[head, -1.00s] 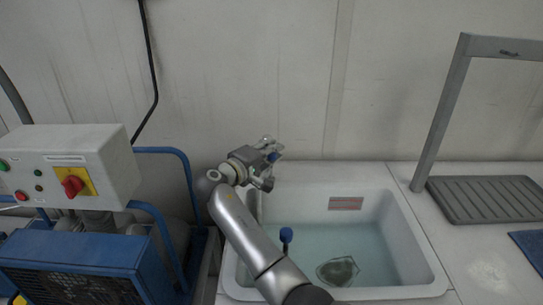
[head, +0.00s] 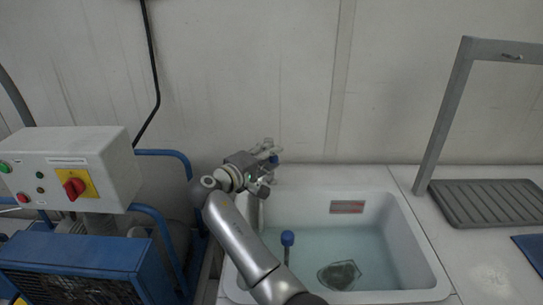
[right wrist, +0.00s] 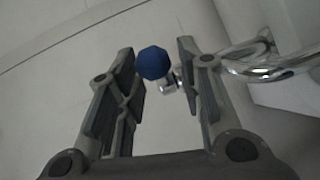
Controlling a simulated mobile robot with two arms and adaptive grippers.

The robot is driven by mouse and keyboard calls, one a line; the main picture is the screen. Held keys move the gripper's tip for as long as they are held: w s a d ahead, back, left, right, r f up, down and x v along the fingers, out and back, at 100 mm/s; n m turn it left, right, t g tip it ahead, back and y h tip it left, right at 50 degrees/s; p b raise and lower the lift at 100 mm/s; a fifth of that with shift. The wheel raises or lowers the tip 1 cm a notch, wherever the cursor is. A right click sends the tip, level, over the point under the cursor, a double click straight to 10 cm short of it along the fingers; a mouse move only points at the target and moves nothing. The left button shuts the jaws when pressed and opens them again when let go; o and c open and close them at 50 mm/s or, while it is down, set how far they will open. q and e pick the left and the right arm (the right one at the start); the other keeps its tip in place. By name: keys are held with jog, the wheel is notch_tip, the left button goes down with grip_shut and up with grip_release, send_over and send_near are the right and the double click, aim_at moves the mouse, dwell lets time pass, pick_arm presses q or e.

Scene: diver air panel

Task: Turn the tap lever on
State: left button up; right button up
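The tap is chrome, and its curved pipe (right wrist: 275,68) shows in the right wrist view. Its lever ends in a blue knob (right wrist: 153,62), which also shows as a small blue spot beside my gripper in the head view (head: 274,159). My right gripper (right wrist: 158,50) is open, its two dark fingers spread, with the knob seen between the fingertips. I cannot tell whether either finger touches it. In the head view my right gripper (head: 268,152) is above the back left corner of the sink and hides most of the tap. My left gripper is out of view.
The white sink (head: 409,232) holds water and a dark roundish object (head: 339,275). A separate blue knob on a stem (head: 287,238) stands beside my right arm. A blue machine with a control box (head: 80,165) is at the left. A grey ribbed mat (head: 490,203) lies right.

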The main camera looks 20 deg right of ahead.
jog(key=v, duration=0.6)
jog(key=shift+f, duration=0.1)
